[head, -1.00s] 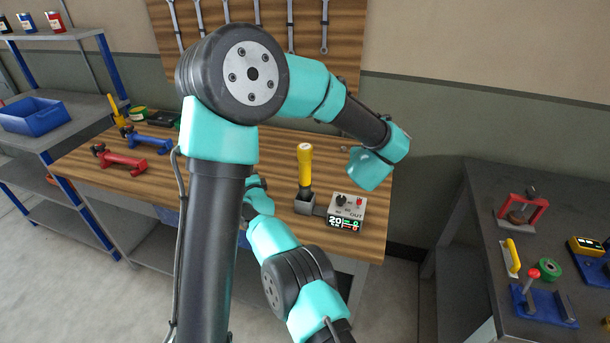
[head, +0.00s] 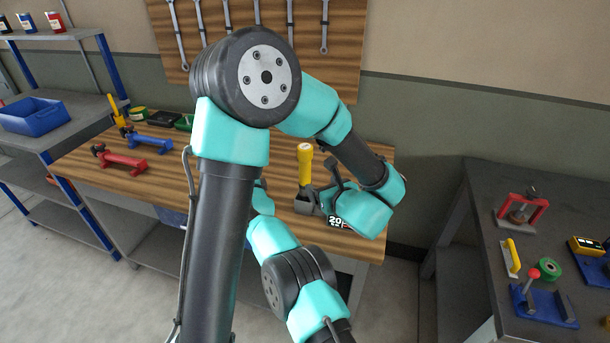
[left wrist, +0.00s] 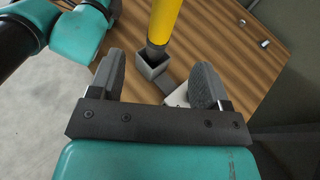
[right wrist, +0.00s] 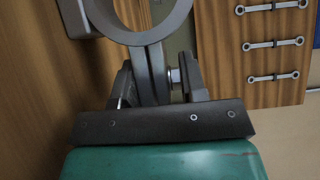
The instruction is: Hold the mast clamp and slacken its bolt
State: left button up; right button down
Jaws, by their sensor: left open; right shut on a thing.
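The mast clamp (right wrist: 145,38) is a grey ring with two ears in the right wrist view. My right gripper (right wrist: 157,66) is shut on the ears. A pale bolt head (right wrist: 175,76) shows at the right ear, close to the right finger. In the head view, my left arm hides the clamp and the right gripper. A yellow-handled tool (head: 305,165) stands upright in a grey square holder (head: 305,204); both also show in the left wrist view. My left gripper (head: 328,183) is open just right of the tool, its fingers (left wrist: 158,64) pointing toward it, apart from the handle.
A readout box (head: 337,221) beside the holder is mostly covered by my left wrist. Red (head: 123,161) and blue (head: 149,142) tools lie at the wooden bench's left. Wrenches (head: 290,20) hang on the wall board. A dark table (head: 460,225) with several items stands at right.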

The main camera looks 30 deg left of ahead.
aim_at(308, 175)
pick_arm(q)
jog(key=shift+x, duration=3.45)
jog(key=shift+x, duration=2.6)
jog(key=shift+w+f, duration=0.1)
jog(key=shift+d, duration=0.1)
grip_shut()
